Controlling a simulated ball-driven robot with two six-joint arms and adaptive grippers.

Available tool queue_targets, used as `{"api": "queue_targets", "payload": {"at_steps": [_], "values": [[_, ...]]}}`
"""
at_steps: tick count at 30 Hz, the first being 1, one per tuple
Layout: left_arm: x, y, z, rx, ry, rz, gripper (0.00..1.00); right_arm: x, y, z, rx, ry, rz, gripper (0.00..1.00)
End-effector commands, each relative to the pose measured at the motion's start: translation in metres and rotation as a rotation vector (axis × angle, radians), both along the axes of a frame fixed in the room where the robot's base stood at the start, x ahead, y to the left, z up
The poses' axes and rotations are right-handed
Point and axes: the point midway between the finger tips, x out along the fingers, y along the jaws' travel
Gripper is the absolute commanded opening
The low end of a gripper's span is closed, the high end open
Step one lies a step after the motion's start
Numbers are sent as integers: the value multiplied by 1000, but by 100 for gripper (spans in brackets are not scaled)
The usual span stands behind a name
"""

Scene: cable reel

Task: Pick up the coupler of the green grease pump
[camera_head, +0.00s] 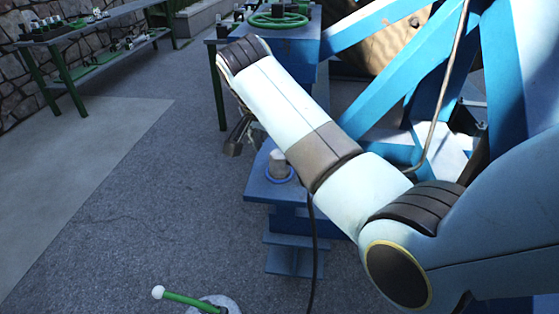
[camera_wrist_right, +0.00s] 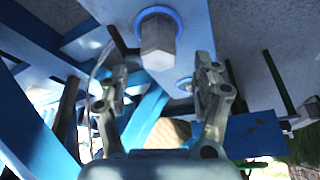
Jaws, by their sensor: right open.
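The grease pump shows only partly at the bottom edge of the head view, as a green lever (camera_head: 185,299) with a white knob. A black hose (camera_head: 314,245) rises from the bottom and passes behind my right arm. I cannot make out the coupler for certain. A grey metal fitting (camera_head: 278,160) with a blue ring stands on a blue ledge; in the right wrist view a similar hex-sided fitting (camera_wrist_right: 158,40) with a blue ring is beyond the fingers. My right gripper (camera_head: 237,138) is open beside the ledge. Its spread fingers (camera_wrist_right: 160,75) hold nothing. My left gripper is out of view.
The blue ledge (camera_head: 262,190) and blue frame beams (camera_head: 400,85) lie close to my right arm. A table with a green handwheel (camera_head: 279,18) stands behind. Shelving (camera_head: 95,30) is at the back left. The floor (camera_head: 150,200) on the left is clear.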

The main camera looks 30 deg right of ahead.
Motion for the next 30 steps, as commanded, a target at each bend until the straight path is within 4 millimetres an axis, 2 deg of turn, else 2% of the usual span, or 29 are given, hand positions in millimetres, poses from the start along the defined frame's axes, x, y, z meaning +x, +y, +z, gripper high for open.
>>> {"api": "queue_targets", "payload": {"at_steps": [10, 19, 30], "values": [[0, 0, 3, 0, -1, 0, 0, 3, -11, -46, -1, 2, 0, 66], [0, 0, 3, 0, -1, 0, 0, 4, -13, -51, 0, 0, 1, 65], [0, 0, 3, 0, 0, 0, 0, 4, -13, -50, 0, 0, 1, 16]]}}
